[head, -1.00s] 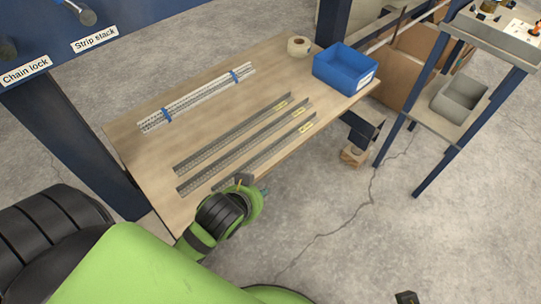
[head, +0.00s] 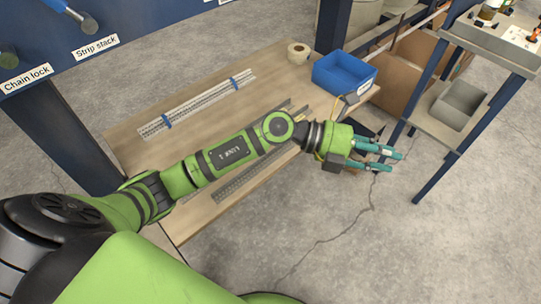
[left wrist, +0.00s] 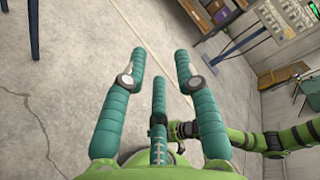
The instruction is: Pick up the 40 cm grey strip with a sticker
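Grey strips lie on the wooden table (head: 128,140), mostly hidden under my left arm in the head view. A lower piece of grey strip (head: 240,183) shows below the arm, and a short strip end (head: 284,106) shows above it. A bit of yellow sticker (head: 301,114) shows beside my wrist. My left gripper (head: 392,158) is past the table's right edge, over the floor, apart from the strips. Its teal fingers (left wrist: 160,75) are spread and empty in the left wrist view. My other arm (left wrist: 270,140) shows there too, its hand end partly hidden behind a finger.
A bundle of strips with blue clips (head: 197,103) lies at the table's back. A tape roll (head: 298,53) and a blue bin (head: 345,73) stand at the far right. A shelf stand with a grey bin (head: 462,104) is right of my left gripper. The floor between is clear.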

